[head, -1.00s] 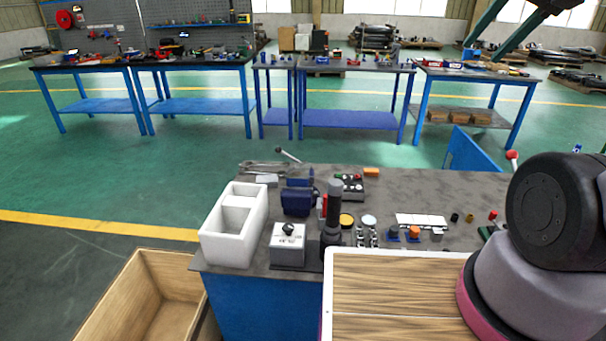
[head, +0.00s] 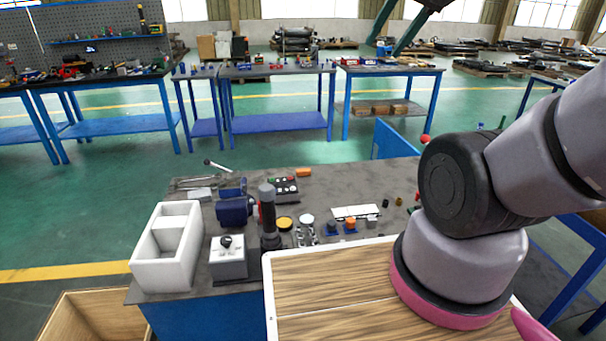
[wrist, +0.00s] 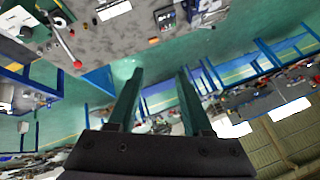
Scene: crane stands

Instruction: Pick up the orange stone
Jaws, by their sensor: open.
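A small orange block (head: 303,172), which looks like the orange stone, lies flat near the far edge of the grey worktable (head: 385,178) in the head view. A small orange patch, likely the same block, shows at the top of the wrist view (wrist: 153,40). My gripper (wrist: 159,72) is open and empty in the wrist view, its two dark fingers wide apart. It is clear of the table and the block. The head view shows my arm at the right but not the gripper.
A control box with buttons (head: 284,187) stands just in front of the block. A white bin (head: 165,270), a blue vise (head: 235,210) and an upright dark cylinder (head: 267,215) stand at the left. A red-knobbed lever (head: 426,140) rises at the right. Bare tabletop lies right of the block.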

